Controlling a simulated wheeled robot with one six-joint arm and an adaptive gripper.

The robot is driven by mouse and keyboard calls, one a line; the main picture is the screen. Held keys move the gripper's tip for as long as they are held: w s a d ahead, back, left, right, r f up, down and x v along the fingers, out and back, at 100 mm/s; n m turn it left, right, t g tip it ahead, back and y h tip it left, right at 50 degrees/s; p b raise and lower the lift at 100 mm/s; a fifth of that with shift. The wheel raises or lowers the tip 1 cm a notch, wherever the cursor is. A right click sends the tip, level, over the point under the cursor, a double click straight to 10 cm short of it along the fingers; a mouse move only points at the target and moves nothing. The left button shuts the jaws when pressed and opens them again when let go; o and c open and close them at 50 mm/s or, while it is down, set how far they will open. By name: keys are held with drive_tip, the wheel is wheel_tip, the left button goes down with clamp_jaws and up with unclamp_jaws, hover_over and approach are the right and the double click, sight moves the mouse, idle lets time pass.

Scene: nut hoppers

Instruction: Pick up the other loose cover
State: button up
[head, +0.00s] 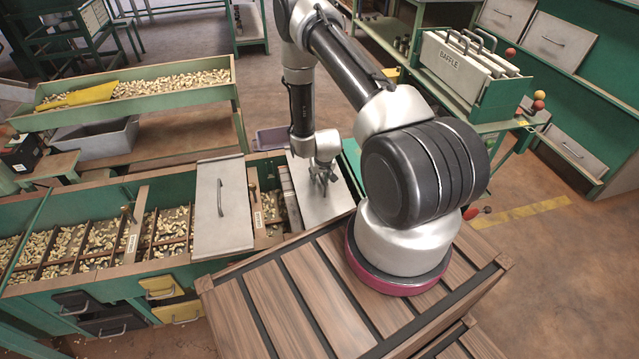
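One grey cover (222,208) with a bar handle lies across the hopper row, left of my gripper. A second grey cover (318,203) lies at the right end of the row, beside an opening with upright slats. My gripper (323,186) points down over this second cover, near its middle. Its fingers are small and dark here, and I cannot tell whether they are apart or closed on a handle. No handle of the second cover shows; my gripper may hide it.
The green hopper bench (100,250) has open compartments of nuts and small wooden knobs. A nut trough (140,88) with a yellow scoop stands behind it. A green rack of baffle plates (470,75) stands at upper right. My wooden-topped base is in front.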

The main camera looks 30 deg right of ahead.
drive_tip(key=shift+w+f, duration=0.1)
drive_tip(key=shift+f, duration=0.05)
clamp_jaws()
idle(0.4)
